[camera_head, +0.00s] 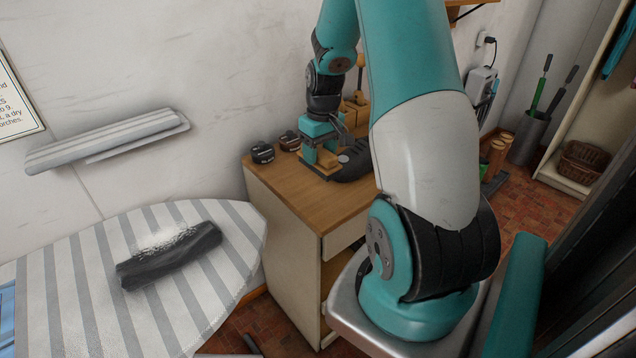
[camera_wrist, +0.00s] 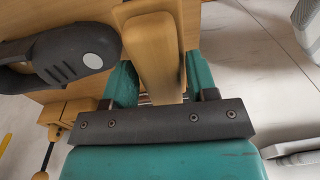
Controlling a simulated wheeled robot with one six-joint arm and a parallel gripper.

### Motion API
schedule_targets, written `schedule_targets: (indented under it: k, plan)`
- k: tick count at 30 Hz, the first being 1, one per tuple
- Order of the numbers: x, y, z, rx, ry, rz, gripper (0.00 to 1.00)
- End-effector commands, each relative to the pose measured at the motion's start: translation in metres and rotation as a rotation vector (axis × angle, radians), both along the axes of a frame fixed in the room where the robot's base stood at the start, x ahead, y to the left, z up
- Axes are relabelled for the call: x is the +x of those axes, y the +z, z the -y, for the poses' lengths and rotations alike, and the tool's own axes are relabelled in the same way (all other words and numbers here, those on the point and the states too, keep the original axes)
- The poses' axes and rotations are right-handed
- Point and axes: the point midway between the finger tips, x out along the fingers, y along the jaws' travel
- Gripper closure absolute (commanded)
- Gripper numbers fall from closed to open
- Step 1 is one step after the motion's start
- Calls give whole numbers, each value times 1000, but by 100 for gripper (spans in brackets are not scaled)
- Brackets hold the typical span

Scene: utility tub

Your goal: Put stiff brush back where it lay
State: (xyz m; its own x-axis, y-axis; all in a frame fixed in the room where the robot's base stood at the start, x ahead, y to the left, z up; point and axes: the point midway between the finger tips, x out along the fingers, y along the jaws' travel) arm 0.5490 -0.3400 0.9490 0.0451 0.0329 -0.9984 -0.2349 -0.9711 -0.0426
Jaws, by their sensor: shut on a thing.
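My gripper (camera_head: 318,148) is over the wooden counter and points down. Its teal fingers are closed on a pale wooden block, which I take to be the stiff brush (camera_head: 326,159). In the wrist view the brush's wooden back (camera_wrist: 152,62) lies between the two fingers of my gripper (camera_wrist: 162,82). The bristles are hidden. The brush is at or just above the counter top (camera_head: 285,188); I cannot tell whether it touches.
A black object with a pale disc (camera_head: 355,164) lies close right of the brush. Two dark round tins (camera_head: 263,152) stand left, and wooden holders (camera_head: 357,112) behind. A striped ironing board (camera_head: 80,280) with a dark, white-flecked cloth (camera_head: 165,258) is at left. The counter's front is clear.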

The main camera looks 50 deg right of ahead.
Motion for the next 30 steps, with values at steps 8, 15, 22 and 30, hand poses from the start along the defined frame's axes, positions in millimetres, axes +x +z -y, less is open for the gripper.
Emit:
schedule_targets:
  k: [8,15,22,30]
  plan:
    - [0,-53,-2,2,2,-3,66]
    - [0,-81,-2,2,2,-4,66]
    - [1,-95,-1,-1,2,0,66]
    - [1,-99,-1,-1,2,0,66]
